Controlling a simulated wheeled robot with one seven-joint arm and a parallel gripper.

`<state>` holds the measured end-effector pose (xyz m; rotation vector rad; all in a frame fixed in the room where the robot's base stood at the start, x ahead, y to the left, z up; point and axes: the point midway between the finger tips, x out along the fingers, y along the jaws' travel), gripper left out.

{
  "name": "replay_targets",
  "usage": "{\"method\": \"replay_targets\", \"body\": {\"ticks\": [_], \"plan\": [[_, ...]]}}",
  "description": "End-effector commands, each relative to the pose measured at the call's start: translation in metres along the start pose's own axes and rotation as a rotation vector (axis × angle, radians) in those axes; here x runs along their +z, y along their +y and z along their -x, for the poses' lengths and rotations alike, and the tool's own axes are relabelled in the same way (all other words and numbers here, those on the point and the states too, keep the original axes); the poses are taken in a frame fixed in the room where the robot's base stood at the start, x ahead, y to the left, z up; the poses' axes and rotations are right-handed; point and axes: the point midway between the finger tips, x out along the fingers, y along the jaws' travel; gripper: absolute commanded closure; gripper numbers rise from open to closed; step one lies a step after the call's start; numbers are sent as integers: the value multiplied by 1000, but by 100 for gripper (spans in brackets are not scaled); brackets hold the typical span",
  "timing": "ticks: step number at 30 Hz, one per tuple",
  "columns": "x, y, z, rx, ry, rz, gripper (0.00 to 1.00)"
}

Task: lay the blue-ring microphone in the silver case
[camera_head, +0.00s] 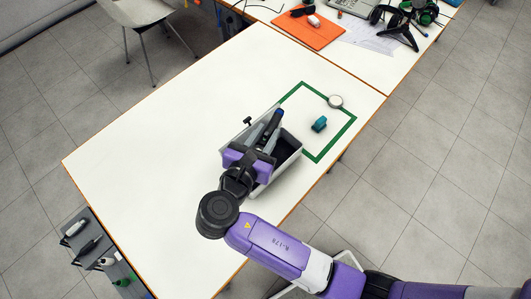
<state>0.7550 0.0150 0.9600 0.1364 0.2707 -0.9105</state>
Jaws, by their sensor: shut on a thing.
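The silver case (292,153) stands open on the white table, with a dark interior. My gripper (268,132) is over the case and hides much of its inside. It is shut on a dark, slim thing with a blue end (278,114), which looks like the blue-ring microphone. The microphone lies lengthwise between the fingers, over the case. I cannot tell whether it touches the case floor.
Green tape (343,137) marks a square on the white table (160,150). A grey rack (93,247) with several microphones stands at lower left. The table's left part is clear.

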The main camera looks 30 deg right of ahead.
Motion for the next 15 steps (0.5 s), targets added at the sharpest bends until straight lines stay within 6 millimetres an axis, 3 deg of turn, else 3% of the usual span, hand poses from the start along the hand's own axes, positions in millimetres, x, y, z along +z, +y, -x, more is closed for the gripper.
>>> {"method": "replay_targets", "body": {"ticks": [6,15], "plan": [[-47,0,-14,-1,-1,4,100],[-73,0,-22,0,-1,0,100]]}}
